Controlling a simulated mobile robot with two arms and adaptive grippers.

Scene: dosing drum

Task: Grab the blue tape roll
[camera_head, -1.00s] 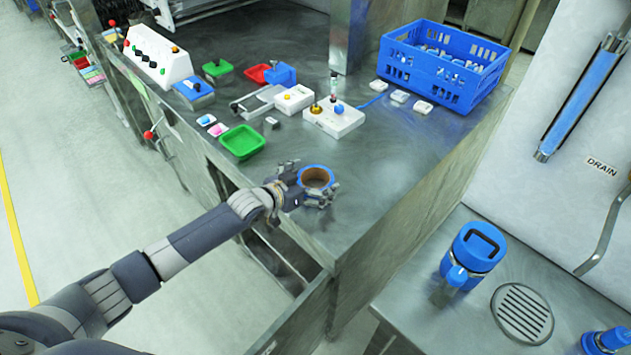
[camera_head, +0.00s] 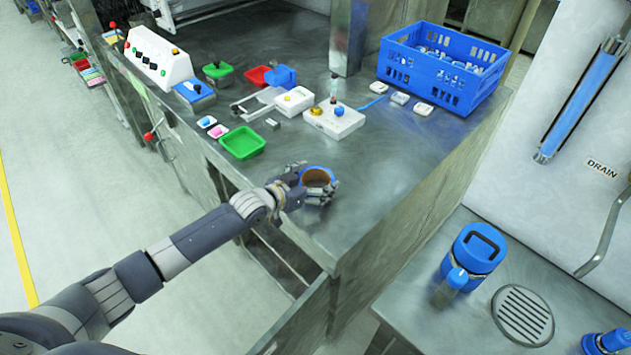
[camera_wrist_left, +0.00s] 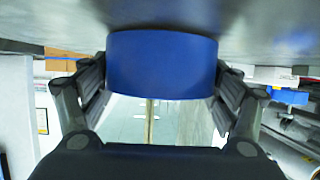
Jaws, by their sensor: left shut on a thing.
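The blue tape roll (camera_head: 319,174) with a brown core is at the near part of the metal bench, in my left gripper (camera_head: 318,190). In the left wrist view the roll (camera_wrist_left: 161,64) shows its blue outer side between the two fingers of the gripper (camera_wrist_left: 160,92), one finger against each side. The left gripper is shut on the roll. In the head view the fingers hide part of its lower side, and I cannot tell whether it touches the bench top. My right gripper is not in view.
A green tray (camera_head: 242,143), a white box with buttons (camera_head: 334,120) and a blue crate (camera_head: 441,68) stand farther back on the metal bench (camera_head: 390,165). An open drawer (camera_head: 300,318) lies below the front edge. The bench right of the roll is clear.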

